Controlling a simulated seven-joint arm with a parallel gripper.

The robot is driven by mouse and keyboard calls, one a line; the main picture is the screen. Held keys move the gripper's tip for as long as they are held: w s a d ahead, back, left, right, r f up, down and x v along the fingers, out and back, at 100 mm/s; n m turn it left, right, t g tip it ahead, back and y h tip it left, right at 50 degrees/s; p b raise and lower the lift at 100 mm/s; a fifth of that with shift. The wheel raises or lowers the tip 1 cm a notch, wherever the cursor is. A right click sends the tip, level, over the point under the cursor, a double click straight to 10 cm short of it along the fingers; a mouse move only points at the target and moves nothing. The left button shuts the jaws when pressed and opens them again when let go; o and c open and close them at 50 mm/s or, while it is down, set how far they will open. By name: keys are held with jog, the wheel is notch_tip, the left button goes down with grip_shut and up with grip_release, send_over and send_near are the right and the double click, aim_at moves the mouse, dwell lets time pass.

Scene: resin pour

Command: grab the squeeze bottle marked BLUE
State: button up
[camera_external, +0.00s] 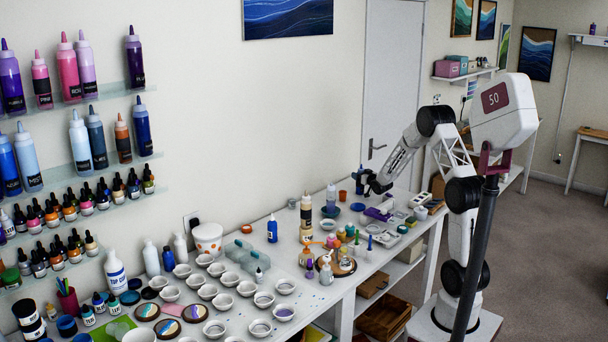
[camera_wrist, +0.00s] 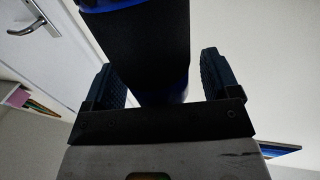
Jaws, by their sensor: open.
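In the wrist view a bottle with a wide black label (camera_wrist: 148,50) and blue edges stands between the two fingers of my gripper (camera_wrist: 158,82). The fingers are apart, one on each side, and I see a gap on either side. No writing shows on the label from here. In the external view my gripper (camera_external: 373,184) is at the far part of the workbench, beside a small dark blue bottle (camera_external: 360,179). Another blue bottle (camera_external: 272,229) with a label stands nearer on the bench; its lettering is too small to read.
The workbench (camera_external: 345,288) holds several white cups (camera_external: 247,288) and a white bucket (camera_external: 208,238). A tall tan bottle (camera_external: 306,215) and a pale bottle (camera_external: 331,197) stand left of my gripper. Wall shelves (camera_external: 108,92) carry several coloured squeeze bottles. A white door (camera_external: 392,90) is behind.

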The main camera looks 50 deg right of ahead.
jog(key=c, duration=1.4)
jog(key=shift+r, duration=0.15)
jog(key=shift+r, duration=4.85)
